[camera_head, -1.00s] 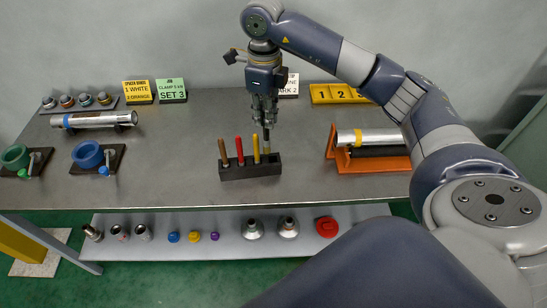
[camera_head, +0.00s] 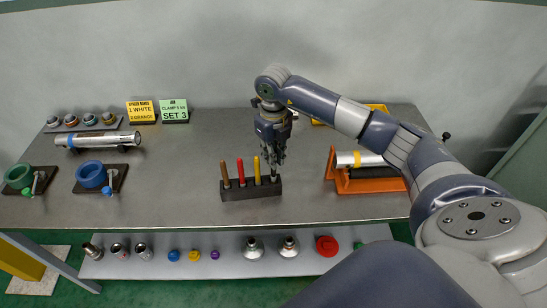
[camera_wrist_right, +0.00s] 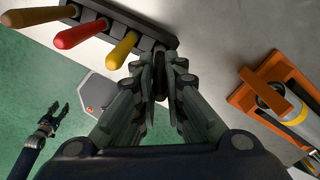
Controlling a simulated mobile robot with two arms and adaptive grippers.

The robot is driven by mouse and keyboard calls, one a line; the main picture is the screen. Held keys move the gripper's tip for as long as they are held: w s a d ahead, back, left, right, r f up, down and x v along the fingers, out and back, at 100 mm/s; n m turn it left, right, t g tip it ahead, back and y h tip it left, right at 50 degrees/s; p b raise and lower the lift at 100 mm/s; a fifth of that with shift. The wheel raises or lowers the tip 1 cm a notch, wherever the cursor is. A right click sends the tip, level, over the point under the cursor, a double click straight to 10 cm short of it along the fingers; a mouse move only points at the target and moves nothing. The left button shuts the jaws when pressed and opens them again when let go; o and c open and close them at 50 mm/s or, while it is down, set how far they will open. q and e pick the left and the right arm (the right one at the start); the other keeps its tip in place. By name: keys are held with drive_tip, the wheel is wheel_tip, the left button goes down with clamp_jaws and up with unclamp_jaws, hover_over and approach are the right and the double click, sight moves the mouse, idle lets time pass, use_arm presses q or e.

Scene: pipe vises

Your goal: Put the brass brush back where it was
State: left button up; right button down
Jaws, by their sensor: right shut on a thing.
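The dark tool rack (camera_head: 252,193) stands near the front edge of the bench. A brown handle (camera_head: 225,175), a red handle (camera_head: 241,173) and a yellow handle (camera_head: 257,170) stand upright in it. My right gripper (camera_head: 274,163) is over the rack's right end, pointing down, shut on the brass brush (camera_head: 273,176). Only a short dark part of the brush shows, at the right-end slot; whether it is fully seated I cannot tell. In the wrist view the fingers hide most of it. My left gripper (camera_wrist_right: 51,116) shows there with its fingers apart, empty, over the floor.
An orange stand with a pipe (camera_head: 368,176) is right of the rack. Blue (camera_head: 92,175) and green (camera_head: 19,176) ring vises and a banded pipe (camera_head: 97,140) are at the left. A lower shelf (camera_head: 220,265) holds several fittings. The bench between the left vises and the rack is clear.

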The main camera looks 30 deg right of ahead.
drive_tip(key=shift+f, duration=0.95)
drive_tip(key=c, duration=1.9)
unclamp_jaws()
drive_tip(key=shift+c, duration=0.2)
drive_tip(key=shift+r, duration=0.3)
wheel_tip(320, 180, up, 10)
drive_tip(key=b, duration=0.3)
drive_tip(key=shift+r, duration=0.9)
